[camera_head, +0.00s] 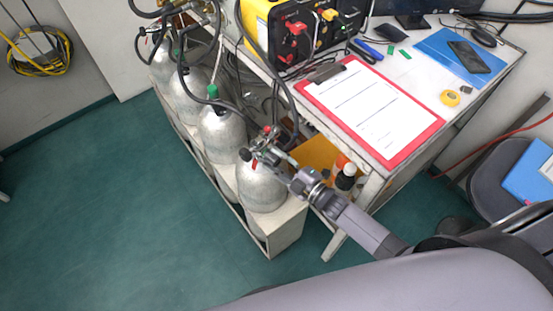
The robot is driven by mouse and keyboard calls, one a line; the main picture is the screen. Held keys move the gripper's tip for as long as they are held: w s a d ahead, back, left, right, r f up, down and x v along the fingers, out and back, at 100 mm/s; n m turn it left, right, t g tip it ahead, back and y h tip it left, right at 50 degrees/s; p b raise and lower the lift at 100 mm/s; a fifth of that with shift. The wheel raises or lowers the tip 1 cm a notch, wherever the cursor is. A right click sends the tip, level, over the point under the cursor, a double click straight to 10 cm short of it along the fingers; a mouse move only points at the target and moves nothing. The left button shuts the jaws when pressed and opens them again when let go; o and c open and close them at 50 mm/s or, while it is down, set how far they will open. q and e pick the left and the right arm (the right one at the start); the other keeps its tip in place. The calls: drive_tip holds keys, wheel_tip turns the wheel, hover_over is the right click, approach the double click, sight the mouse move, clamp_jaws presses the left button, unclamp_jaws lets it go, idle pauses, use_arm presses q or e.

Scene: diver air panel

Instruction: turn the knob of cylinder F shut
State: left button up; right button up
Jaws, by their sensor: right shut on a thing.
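Several silver gas cylinders stand in a row in a low white rack. The nearest cylinder (262,187) is at the rack's front end; I cannot read a letter on it. My right gripper (266,147) reaches in from the lower right and is shut on the valve knob at the top of this nearest cylinder. The knob is mostly hidden by the fingers, so its turn position cannot be told. Small red and green parts show around the valve. My left gripper is not in view.
The white rack (285,234) stands against a workbench with a red clipboard (416,139), a phone (468,57), yellow tape (450,98) and a yellow-black panel unit (262,22). Black hoses run above the cylinders. Bottles (346,177) sit under the bench. The green floor at left is clear.

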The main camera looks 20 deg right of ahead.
drive_tip(key=m, duration=0.3)
drive_tip(key=shift+f+m, duration=0.1)
drive_tip(key=shift+m, duration=0.2)
drive_tip(key=m, duration=0.3)
drive_tip(key=shift+m, duration=0.3)
drive_tip(key=m, duration=0.6)
drive_tip(key=shift+f+b, duration=0.1)
drive_tip(key=shift+b, duration=0.25)
drive_tip(key=m, duration=0.4)
drive_tip(key=shift+b, duration=0.4)
drive_tip(key=m+b, duration=0.1)
drive_tip(key=m, duration=0.2)
drive_tip(key=shift+s+f+m, duration=0.1)
drive_tip(key=shift+m, duration=0.2)
drive_tip(key=m+b, duration=0.1)
drive_tip(key=m, duration=0.2)
drive_tip(key=shift+m+t, duration=0.3)
drive_tip(key=shift+m+b, duration=0.6)
drive_tip(key=shift+m, duration=1.1)
drive_tip(key=shift+a, duration=0.1)
